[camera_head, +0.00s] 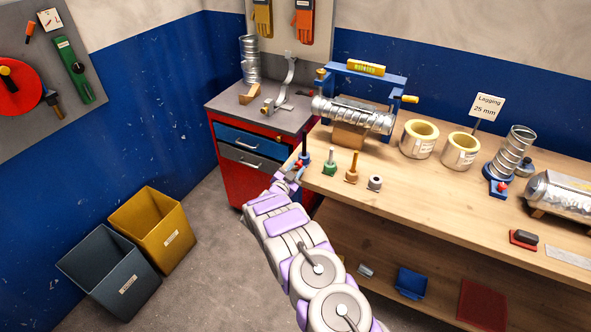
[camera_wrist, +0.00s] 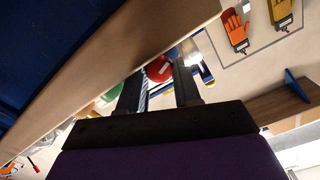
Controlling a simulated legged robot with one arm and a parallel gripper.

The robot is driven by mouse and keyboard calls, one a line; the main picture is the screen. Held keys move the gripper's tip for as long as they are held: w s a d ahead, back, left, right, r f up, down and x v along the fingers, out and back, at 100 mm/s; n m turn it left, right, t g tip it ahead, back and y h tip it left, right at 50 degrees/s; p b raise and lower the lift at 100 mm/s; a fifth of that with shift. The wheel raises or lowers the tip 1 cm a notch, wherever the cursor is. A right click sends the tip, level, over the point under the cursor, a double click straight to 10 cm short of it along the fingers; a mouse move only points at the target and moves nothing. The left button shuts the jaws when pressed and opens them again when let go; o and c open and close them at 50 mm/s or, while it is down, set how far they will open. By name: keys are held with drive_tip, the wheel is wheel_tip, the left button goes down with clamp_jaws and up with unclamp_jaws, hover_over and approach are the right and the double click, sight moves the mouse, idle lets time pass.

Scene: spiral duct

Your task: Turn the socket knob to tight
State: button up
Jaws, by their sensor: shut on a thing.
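A blue socket (camera_head: 306,157) with a dark upright rod stands at the near left corner of the wooden bench. A small red knob (camera_head: 298,164) shows on its near side. My gripper (camera_head: 293,171) reaches this corner from below and is shut on the red knob. In the wrist view, the round red knob (camera_wrist: 158,69) with a pale mark lies between the fingertips of my gripper (camera_wrist: 160,80). The fingers partly hide it, and its exact turn cannot be told. Another red knob (camera_head: 502,187) sits on a blue base under an upright spiral duct (camera_head: 510,153).
Green (camera_head: 329,163) and brown (camera_head: 352,169) stands with rods and a small metal ring (camera_head: 375,183) stand close to the right. A spiral duct (camera_head: 352,113) lies in a blue frame behind. The red cabinet (camera_head: 228,178) stands left, two bins further left. The floor between is clear.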

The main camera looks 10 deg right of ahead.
drive_tip(key=shift+a, duration=0.1)
drive_tip(key=o, duration=1)
drive_tip(key=shift+o, duration=0.3)
drive_tip(key=shift+f, duration=0.1)
